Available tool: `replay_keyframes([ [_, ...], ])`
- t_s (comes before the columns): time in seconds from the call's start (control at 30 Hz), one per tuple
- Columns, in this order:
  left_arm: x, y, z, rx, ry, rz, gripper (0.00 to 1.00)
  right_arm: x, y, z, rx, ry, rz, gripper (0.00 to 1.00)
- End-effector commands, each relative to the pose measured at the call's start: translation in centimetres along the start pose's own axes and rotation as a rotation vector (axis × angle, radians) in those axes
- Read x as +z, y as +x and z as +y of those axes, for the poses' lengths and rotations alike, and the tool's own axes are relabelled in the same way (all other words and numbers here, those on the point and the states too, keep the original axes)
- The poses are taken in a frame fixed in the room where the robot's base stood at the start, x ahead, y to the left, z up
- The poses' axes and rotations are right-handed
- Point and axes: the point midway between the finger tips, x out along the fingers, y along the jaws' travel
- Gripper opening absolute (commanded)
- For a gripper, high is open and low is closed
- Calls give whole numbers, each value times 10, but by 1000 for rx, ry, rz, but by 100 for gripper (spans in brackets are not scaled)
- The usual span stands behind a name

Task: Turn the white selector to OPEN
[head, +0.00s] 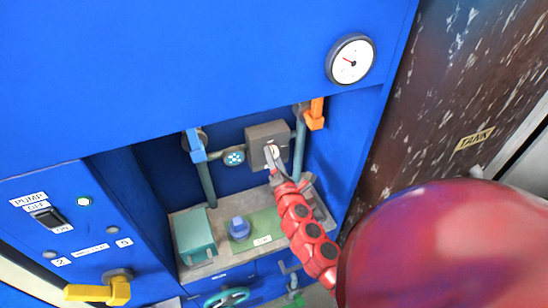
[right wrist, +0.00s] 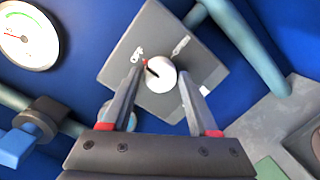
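The white selector (right wrist: 161,75) is a round knob on a grey box (right wrist: 150,98), which also shows in the head view (head: 262,133) at the back of the blue cabinet's recess. A dark pointer mark on the knob points up-left, toward the shorter of two small labels; the lettering is too small to read. My right gripper (right wrist: 161,72) has one finger on each side of the knob, with narrow gaps showing, so it looks open around it. In the head view my right gripper (head: 270,158) partly covers the knob. My left gripper is out of view.
Pipes with a blue handle (head: 195,145) and an orange handle (head: 316,114) flank the box. Below are a teal box (head: 195,234) and a blue knob (head: 240,229). A gauge (head: 351,59) is above right; a yellow handle (head: 98,292) is lower left.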

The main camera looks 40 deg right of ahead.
Motion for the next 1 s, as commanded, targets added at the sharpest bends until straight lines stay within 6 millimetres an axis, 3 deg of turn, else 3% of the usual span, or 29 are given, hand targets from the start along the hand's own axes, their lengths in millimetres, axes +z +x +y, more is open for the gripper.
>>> replay_keyframes([
  [0.03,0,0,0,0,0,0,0,0,0,0,0,0,0,50],
  [0.3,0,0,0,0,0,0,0,0,0,0,-1,0,0,1],
  [0.67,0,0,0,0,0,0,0,0,0,0,-5,45,3,0],
  [1.0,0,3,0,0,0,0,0,2,0,0,-29,277,17,0],
])
